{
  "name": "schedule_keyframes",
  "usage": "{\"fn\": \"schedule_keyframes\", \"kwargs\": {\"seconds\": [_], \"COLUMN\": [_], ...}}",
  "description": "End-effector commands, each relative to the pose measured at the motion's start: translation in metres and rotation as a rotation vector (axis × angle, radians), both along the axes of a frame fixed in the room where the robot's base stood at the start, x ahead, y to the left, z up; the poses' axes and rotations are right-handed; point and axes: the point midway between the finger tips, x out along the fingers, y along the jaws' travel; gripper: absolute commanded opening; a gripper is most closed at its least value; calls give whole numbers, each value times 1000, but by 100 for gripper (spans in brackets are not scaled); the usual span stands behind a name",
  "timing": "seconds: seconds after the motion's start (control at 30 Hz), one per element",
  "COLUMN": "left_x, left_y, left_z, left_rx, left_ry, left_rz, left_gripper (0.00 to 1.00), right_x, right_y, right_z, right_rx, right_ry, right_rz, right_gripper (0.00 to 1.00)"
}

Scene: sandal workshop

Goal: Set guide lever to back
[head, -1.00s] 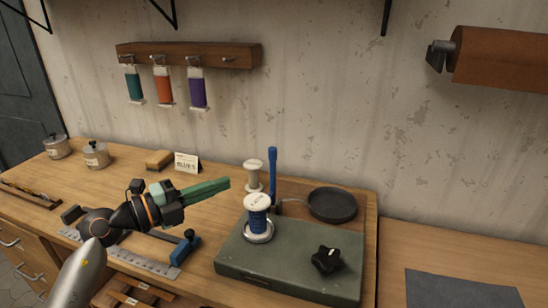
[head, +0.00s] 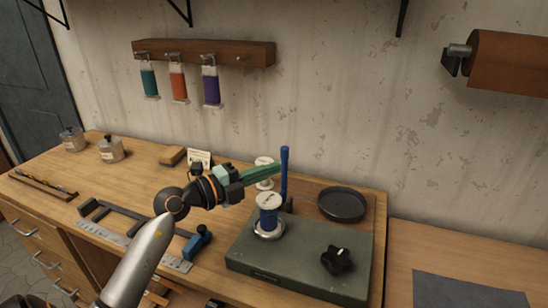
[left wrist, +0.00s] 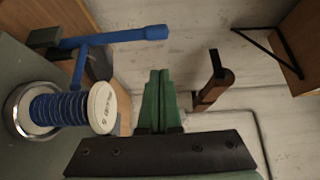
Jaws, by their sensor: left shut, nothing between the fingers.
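The guide lever is a blue upright rod (head: 285,172) at the back edge of the green machine base (head: 270,275). It also shows in the left wrist view as a blue bar (left wrist: 115,38) at upper left. A spool with blue thread (head: 267,216) stands on a metal disc in front of it. My left gripper (head: 280,168) has green fingers shut with nothing between them. Its tips are close to the lever in the head view; I cannot tell whether they touch. In the left wrist view the fingers (left wrist: 157,75) appear apart from the lever. My right gripper is not in view.
A pale spool (head: 264,180) stands behind the blue-thread spool, partly hidden by my left fingers. A black knob (head: 337,261) sits on the base, with a dark round dish (head: 342,203) behind. A blue-ended clamp (head: 196,243) and ruler lie at left.

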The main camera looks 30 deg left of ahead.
Motion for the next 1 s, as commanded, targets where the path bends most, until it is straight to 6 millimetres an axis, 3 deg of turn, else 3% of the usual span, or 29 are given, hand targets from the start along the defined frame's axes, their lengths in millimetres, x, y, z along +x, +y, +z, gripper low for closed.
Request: {"fn": "schedule_keyframes", "kwargs": {"seconds": [0.1, 0.3, 1.0], "left_x": [19, 36, 41], "left_y": [5, 12, 20], "left_z": [0, 0, 0], "left_rx": [-1, -2, 0], "left_ry": [-1, -1, 1], "left_rz": [2, 0, 1], "left_gripper": [0, 0, 0], "right_x": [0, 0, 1], "right_y": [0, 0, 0], "right_z": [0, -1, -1], "right_rx": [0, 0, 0], "right_ry": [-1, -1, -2], "right_rz": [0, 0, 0], "right_gripper": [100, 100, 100]}}
